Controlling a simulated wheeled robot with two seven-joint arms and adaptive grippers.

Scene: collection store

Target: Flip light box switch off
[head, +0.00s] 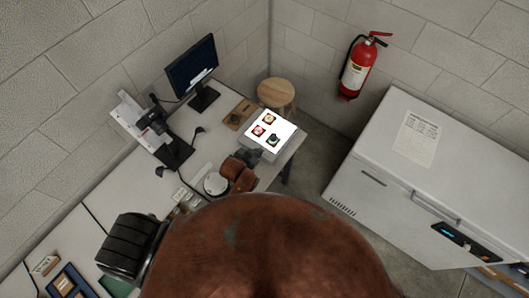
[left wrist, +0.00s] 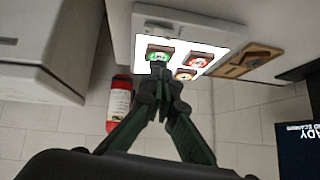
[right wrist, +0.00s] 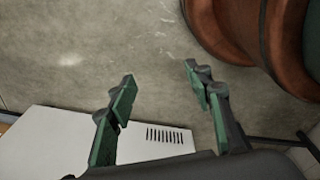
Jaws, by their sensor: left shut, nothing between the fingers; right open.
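The light box (head: 286,130) lies at the right end of the desk, its top panel glowing bright white with small framed items on it. It also shows lit in the left wrist view (left wrist: 215,38), with a grey edge strip along its upper side. My right gripper (right wrist: 159,74) is open and empty above the floor.
A monitor (head: 192,66), a camera stand (head: 160,130) and a wooden tray (head: 239,113) stand on the desk. A stool (head: 276,93) is behind the box. A white chest freezer (head: 378,150) is on the right; floor shows between it and the desk.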

